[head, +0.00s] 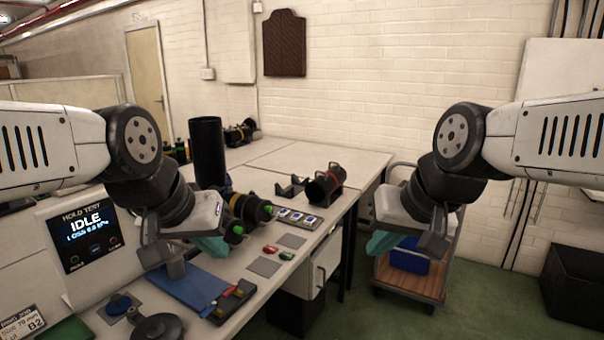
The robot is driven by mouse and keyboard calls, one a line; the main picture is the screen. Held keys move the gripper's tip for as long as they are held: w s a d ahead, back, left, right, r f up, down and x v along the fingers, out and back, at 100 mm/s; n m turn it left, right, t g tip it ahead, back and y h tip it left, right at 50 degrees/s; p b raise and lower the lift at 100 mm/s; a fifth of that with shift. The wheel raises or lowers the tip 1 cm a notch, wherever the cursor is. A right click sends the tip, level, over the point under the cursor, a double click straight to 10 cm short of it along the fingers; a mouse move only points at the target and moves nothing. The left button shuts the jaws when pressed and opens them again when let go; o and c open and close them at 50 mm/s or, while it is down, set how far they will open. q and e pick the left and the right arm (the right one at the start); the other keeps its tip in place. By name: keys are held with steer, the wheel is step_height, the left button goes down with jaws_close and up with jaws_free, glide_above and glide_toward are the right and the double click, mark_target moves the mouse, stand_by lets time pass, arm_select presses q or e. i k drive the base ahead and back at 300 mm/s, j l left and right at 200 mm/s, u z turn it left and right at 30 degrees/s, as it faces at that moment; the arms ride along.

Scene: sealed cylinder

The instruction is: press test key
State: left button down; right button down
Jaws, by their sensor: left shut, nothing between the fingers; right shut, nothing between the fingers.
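The hold test panel (86,236) stands upright at the left of the bench, with a dark screen reading "IDLE" above a second line of small figures. A small blue key (95,249) sits on its lower face between two small round lights; its label is too small to read. My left gripper (210,246) is shut and empty, to the right of the panel, over the bench and apart from the key. My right gripper (381,243) is shut and empty, off the bench's right edge in front of the cart.
A blue plate (188,286) and black round items (160,328) lie on the near bench. A cart (413,275) holds a blue box. Green floor is open at the lower right.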

mark_target(96, 248)
steer(key=j+u, duration=0.15)
steer(key=u, duration=1.35)
